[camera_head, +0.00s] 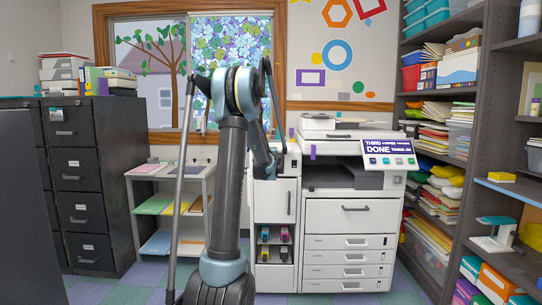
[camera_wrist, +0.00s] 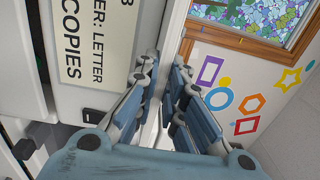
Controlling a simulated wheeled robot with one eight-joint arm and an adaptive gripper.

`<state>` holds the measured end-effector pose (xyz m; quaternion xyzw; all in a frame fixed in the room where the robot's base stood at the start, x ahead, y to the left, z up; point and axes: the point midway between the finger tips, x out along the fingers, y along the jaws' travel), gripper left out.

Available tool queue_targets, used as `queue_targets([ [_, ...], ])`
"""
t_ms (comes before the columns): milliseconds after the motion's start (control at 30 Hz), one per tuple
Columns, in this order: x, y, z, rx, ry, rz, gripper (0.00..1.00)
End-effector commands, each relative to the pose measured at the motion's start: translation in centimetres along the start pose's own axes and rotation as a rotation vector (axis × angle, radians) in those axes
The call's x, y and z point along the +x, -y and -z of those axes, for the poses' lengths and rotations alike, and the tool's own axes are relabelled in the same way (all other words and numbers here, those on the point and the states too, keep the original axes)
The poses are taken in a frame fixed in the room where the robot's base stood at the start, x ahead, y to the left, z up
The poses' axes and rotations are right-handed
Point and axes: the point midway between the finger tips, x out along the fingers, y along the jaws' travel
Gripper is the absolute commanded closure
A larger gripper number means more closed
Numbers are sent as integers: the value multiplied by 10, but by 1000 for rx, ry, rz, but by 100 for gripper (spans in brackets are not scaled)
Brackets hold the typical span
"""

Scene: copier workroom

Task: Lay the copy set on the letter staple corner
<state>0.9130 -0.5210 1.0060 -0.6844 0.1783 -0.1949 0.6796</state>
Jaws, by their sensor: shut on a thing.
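My gripper (camera_wrist: 166,68) fills the middle of the wrist view, its two jointed fingers closed on a thin pale edge (camera_wrist: 166,95). I cannot tell whether that edge is the copy set or part of a panel. In the head view my arm's end reaches the left side of the copier (camera_head: 345,215), and the fingers cannot be made out there. A white panel with a label reading "LETTER" and "COPIES" (camera_wrist: 97,40) lies left of the fingers. No separate copy set or staple corner can be picked out for sure.
The copier's screen (camera_head: 388,152) reads "DONE". A small shelf cart (camera_head: 172,175) and dark filing cabinets (camera_head: 85,180) stand to the left. Loaded shelves (camera_head: 445,90) line the right side. A stapler-like device (camera_head: 495,235) sits on a right shelf. Some floor shows in front.

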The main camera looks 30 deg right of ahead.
Motion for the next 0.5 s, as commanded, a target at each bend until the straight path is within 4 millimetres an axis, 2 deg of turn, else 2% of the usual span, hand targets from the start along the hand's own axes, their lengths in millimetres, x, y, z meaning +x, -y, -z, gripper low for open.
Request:
queue_targets([
  [500, 17, 0, -3, 0, 6, 1, 100],
])
